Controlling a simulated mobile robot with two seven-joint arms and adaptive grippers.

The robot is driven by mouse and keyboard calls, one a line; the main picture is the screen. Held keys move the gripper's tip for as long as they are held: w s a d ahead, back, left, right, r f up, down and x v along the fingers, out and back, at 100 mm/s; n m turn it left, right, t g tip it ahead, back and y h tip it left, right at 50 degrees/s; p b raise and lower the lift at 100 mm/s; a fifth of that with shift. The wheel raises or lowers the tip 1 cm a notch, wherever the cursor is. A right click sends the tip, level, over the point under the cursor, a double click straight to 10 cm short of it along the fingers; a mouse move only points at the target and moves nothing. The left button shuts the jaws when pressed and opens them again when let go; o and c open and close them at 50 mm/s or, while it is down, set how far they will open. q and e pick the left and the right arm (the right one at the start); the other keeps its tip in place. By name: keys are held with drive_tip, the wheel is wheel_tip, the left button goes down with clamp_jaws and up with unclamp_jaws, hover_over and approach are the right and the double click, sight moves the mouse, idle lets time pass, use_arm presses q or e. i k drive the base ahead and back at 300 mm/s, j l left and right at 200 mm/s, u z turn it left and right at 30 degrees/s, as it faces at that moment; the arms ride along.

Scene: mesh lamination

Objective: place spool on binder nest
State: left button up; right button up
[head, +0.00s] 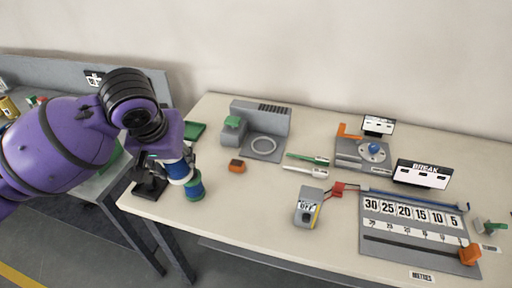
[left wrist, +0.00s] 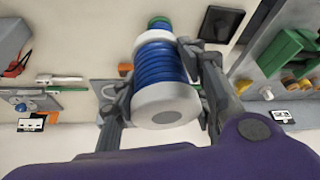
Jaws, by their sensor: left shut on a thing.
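My left gripper (head: 172,163) is shut on a spool (head: 180,174) with blue winding and white flanges, above the left end of the bench. In the left wrist view the spool (left wrist: 155,68) sits between the two fingers (left wrist: 160,85), its white end toward the camera. A blue and green piece (head: 195,189) shows just beyond the held spool; I cannot tell whether they touch. A grey fixture with a pale ring on its flat base (head: 264,156), which looks like the binder nest, stands right of the gripper, its ring empty. My right gripper is not in view.
A black stand (head: 150,189) is under the gripper. An orange-brown block (head: 237,166) lies in front of the grey fixture. Green and white pens (head: 306,171), a meter (head: 308,208) and a numbered board (head: 412,235) are further right. The bench's front middle is clear.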

sight(264, 146)
drive_tip(key=i+j, duration=0.15)
drive_tip(key=j, duration=0.2)
drive_tip(key=i+j+z, duration=0.1)
drive_tip(key=j, duration=0.3)
drive_tip(key=j+z, duration=0.1)
drive_tip(key=z, duration=1.45)
